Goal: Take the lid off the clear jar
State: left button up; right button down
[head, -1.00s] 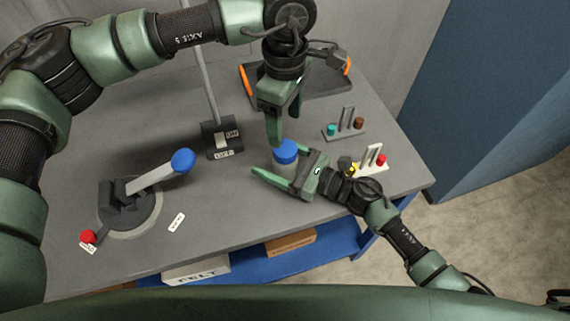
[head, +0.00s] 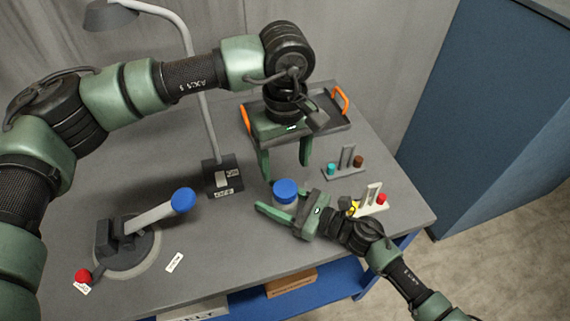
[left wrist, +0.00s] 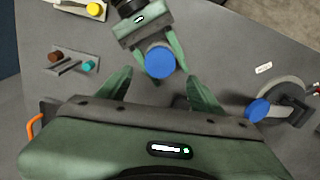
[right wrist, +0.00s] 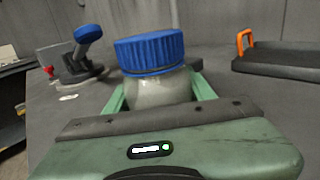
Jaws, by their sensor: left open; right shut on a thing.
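The clear jar (right wrist: 155,92) stands upright on the grey table with a pale content. Its ribbed blue lid (right wrist: 150,50) sits on top, and shows in the head view (head: 286,190) and left wrist view (left wrist: 160,62). My right gripper (head: 283,205) is shut on the jar body from the side, a finger on each side below the lid. My left gripper (head: 285,170) is open and empty, pointing down, above and behind the jar in the head view. In the left wrist view its fingertips (left wrist: 160,92) are spread wider than the lid and apart from it.
A lever device with a blue knob (head: 183,200) stands at the left. A lamp base (head: 222,176) is left of the jar. A black tray with orange handles (head: 325,126) lies behind. Small stands with coloured knobs (head: 345,166) are at the right. The table front is mostly clear.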

aim_at(285, 188)
pick_arm(q)
jog(key=m, duration=1)
jog(key=shift+f+m, duration=0.3)
jog(key=shift+f, duration=0.2)
notch_tip(285, 188, down, 7)
